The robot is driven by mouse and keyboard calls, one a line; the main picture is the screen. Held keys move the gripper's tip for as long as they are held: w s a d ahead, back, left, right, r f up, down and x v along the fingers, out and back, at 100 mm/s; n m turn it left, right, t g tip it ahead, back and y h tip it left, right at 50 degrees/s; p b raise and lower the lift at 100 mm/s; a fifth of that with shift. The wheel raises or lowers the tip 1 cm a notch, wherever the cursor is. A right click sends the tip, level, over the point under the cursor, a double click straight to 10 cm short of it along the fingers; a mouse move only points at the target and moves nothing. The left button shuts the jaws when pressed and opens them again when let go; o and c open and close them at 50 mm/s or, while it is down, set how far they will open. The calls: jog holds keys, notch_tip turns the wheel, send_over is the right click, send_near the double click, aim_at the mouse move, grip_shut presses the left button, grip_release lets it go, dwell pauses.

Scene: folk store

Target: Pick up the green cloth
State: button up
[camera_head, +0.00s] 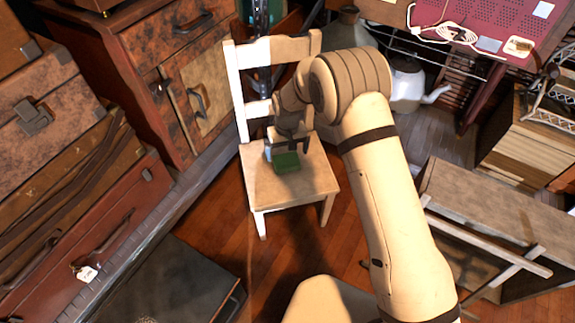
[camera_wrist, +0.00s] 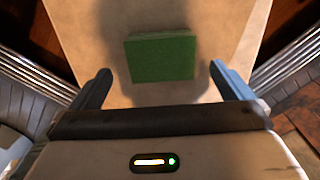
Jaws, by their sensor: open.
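The green cloth (camera_head: 286,162) is a small folded block lying on the seat of a white wooden chair (camera_head: 262,189). In the wrist view the cloth (camera_wrist: 162,58) shows whole, ahead of the fingers and roughly centred between them. My gripper (camera_head: 289,149) is above the seat, close to the cloth and partly overlapping it in the head view. Its two blue-grey fingers (camera_wrist: 162,84) are spread wide with nothing between them in the wrist view. I cannot tell the exact height of the fingertips above the seat.
The chair's slatted back (camera_head: 240,90) rises behind and left of my gripper. Stacked suitcases (camera_head: 75,200) fill the left side. A wooden cabinet (camera_head: 180,70) stands behind. A white kettle (camera_head: 407,88) and an overturned wooden table (camera_head: 480,210) are at right. Some floor is clear around the chair.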

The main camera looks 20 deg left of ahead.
aim_at(287, 160)
notch_tip(287, 160, down, 5)
jog(key=shift+a+r+b, duration=0.15)
jog(key=shift+r+b, duration=0.05)
jog(key=shift+b, duration=0.9)
jog(key=shift+r, duration=0.1)
jog(key=shift+c, duration=0.4)
jog(key=c, duration=0.9)
jog(key=shift+o, duration=0.2)
notch_tip(287, 160, up, 10)
jog(key=p, duration=0.4)
